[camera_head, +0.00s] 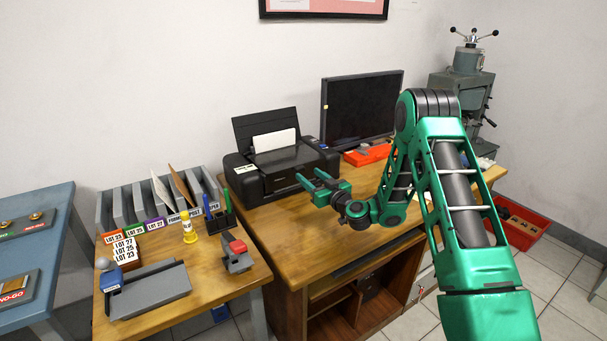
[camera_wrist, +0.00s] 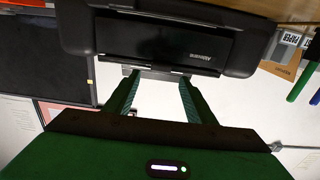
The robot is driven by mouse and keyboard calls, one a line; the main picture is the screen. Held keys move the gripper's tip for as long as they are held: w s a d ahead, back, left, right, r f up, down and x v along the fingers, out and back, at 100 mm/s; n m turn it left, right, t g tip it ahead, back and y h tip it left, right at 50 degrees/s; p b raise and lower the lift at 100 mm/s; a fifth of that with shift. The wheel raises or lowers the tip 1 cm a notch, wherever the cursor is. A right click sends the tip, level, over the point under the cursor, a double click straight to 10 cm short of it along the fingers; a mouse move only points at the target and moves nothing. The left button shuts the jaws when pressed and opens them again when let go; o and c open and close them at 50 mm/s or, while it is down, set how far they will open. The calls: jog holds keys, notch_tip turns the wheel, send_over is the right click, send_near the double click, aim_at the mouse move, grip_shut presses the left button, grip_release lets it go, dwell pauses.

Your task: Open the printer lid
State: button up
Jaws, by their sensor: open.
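A black printer (camera_head: 283,166) sits on the wooden desk, with its rear paper support raised and white paper (camera_head: 275,141) in it. Its lid (camera_head: 281,157) looks flat and closed on top. In the wrist view the printer (camera_wrist: 165,42) fills the top middle, appearing upside down. My green gripper (camera_head: 314,182) is at the printer's front right in the head view. Its two fingers are apart with nothing between them. In the wrist view my gripper (camera_wrist: 158,88) points at the printer's front edge; I cannot tell whether the fingertips touch it.
A dark monitor (camera_head: 361,108) and an orange tray (camera_head: 367,155) stand right of the printer. The wooden desk (camera_head: 290,222) is clear in front of the printer.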

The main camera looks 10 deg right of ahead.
aim_at(301, 169)
jog(key=shift+x, duration=2.55)
grip_shut()
jog(key=shift+a, duration=0.1)
